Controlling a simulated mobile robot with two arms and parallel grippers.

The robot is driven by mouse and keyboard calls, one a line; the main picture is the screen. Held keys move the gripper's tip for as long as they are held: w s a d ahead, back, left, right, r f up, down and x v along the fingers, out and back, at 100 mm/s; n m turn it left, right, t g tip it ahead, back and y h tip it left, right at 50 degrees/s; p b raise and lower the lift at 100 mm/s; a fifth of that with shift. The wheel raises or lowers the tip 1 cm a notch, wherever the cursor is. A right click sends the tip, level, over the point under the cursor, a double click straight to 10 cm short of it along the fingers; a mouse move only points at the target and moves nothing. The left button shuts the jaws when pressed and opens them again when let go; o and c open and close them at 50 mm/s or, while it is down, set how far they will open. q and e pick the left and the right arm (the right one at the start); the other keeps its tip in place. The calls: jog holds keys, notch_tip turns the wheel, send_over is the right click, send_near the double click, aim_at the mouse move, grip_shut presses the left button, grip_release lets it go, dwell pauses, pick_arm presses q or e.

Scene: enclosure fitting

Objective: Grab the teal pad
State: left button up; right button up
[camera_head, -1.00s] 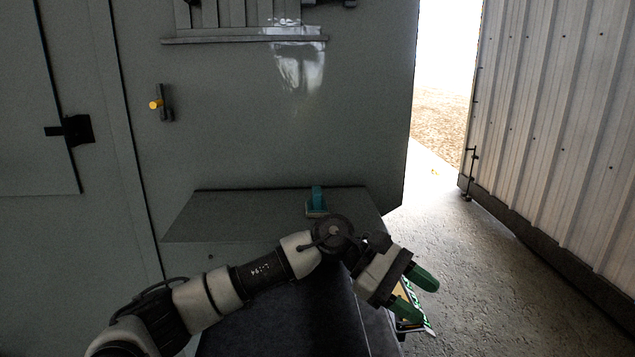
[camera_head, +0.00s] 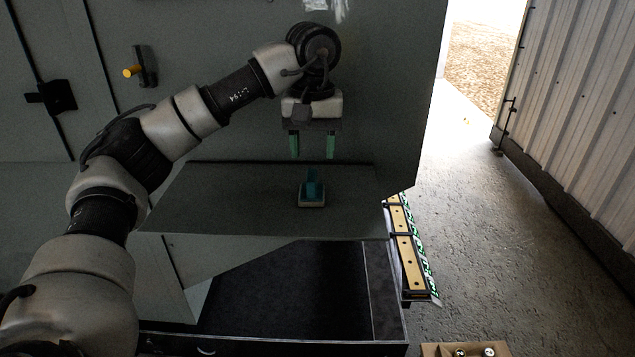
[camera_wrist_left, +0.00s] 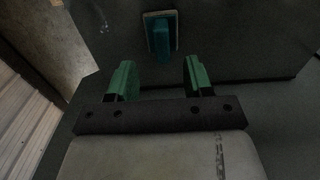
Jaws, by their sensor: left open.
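The teal pad (camera_head: 312,187) stands on a pale base on the grey shelf (camera_head: 240,205), towards its right half. My left gripper (camera_head: 312,152) points down above and a little behind the pad in the head view, its two green fingers apart and nothing between them. In the left wrist view the pad (camera_wrist_left: 161,38) lies beyond the fingertips, between the lines of the two open fingers (camera_wrist_left: 157,75), with a clear gap to them. My right gripper is in neither view.
A grey cabinet wall (camera_head: 390,110) rises behind the shelf, with a yellow-knobbed handle (camera_head: 133,71) at left. A yellow and green rail (camera_head: 405,245) is at the shelf's right side. A cardboard box (camera_head: 465,350) sits at the bottom edge. The floor at right is clear.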

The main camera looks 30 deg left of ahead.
aim_at(311, 175)
pick_arm(q)
jog(key=f, duration=0.2)
jog(key=f+p, duration=0.1)
jog(key=f, duration=0.1)
jog(key=f+p, duration=0.1)
jog(key=f, duration=0.2)
jog(key=shift+w+a, duration=0.1)
jog(key=shift+a, duration=0.2)
jog(key=shift+f, duration=0.55)
grip_shut()
